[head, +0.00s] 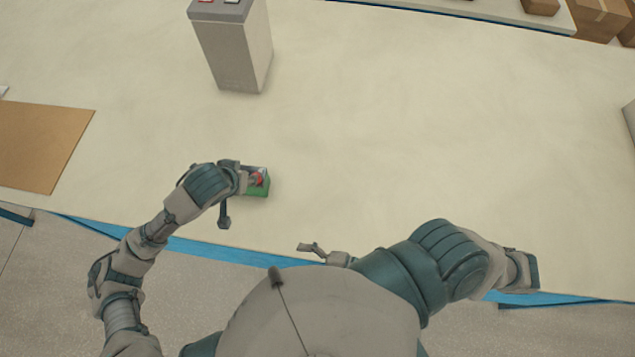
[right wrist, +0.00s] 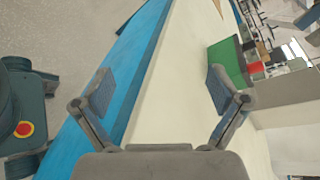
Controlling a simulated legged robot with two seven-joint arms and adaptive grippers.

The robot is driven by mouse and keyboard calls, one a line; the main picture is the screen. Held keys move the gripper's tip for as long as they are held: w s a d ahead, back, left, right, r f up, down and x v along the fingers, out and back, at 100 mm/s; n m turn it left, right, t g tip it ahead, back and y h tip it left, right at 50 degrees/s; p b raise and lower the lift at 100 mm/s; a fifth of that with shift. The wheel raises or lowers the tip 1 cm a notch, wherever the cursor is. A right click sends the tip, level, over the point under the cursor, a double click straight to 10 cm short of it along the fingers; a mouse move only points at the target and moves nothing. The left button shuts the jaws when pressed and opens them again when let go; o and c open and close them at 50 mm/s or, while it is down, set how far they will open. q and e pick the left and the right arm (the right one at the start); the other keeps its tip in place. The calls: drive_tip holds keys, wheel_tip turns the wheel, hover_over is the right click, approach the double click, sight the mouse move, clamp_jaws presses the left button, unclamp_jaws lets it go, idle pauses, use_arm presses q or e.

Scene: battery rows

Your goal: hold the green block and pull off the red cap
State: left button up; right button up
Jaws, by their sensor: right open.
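The green block (head: 259,190) lies on the table near its front edge, left of centre, with a small red cap (head: 257,179) on it. My left gripper (head: 240,190) is right beside it on the left. One finger is splayed toward the front edge and clear of the block; the other is near the block's back side. My right gripper (head: 308,249) is open and empty over the front edge, partly hidden by my body. In the right wrist view its two fingers (right wrist: 160,90) are wide apart, and the green block (right wrist: 226,62) and red cap (right wrist: 251,56) show beyond the right finger.
A grey box-shaped battery (head: 236,50) stands at the back left. A brown board (head: 40,145) lies at the far left. A blue strip (head: 200,248) runs along the table's front edge. Cardboard boxes (head: 600,18) are at the back right. The table's middle and right are clear.

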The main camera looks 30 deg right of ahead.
drive_tip(key=w+d+r+m, duration=0.1)
drive_tip(key=w+m, duration=0.1)
drive_tip(key=w+d+r+m, duration=0.1)
drive_tip(key=w+m, duration=0.2)
drive_tip(key=w+d+r+m+t, duration=0.1)
drive_tip(key=w+d+r+m, duration=0.1)
drive_tip(key=shift+w+r+m+y, duration=0.1)
drive_tip(key=shift+w+m+y, duration=0.2)
drive_tip(key=shift+w, duration=0.05)
drive_tip(key=m+y, duration=0.1)
drive_tip(key=m, duration=0.1)
approach(261, 190)
drive_tip(key=s+d, duration=0.1)
drive_tip(key=s, duration=0.1)
drive_tip(key=s+d+f, duration=0.1)
drive_tip(key=s, duration=0.1)
drive_tip(key=shift+d+f, duration=0.2)
drive_tip(key=shift+y, duration=0.8)
drive_tip(key=w+d, duration=0.2)
drive_tip(key=w, duration=0.1)
drive_tip(key=w+d, duration=0.1)
drive_tip(key=w, duration=0.1)
drive_tip(key=shift+r, duration=0.35)
drive_tip(key=x, duration=1.7)
drive_tip(key=shift+w+a, duration=0.2)
drive_tip(key=shift+a, duration=0.05)
drive_tip(key=c, duration=1.8)
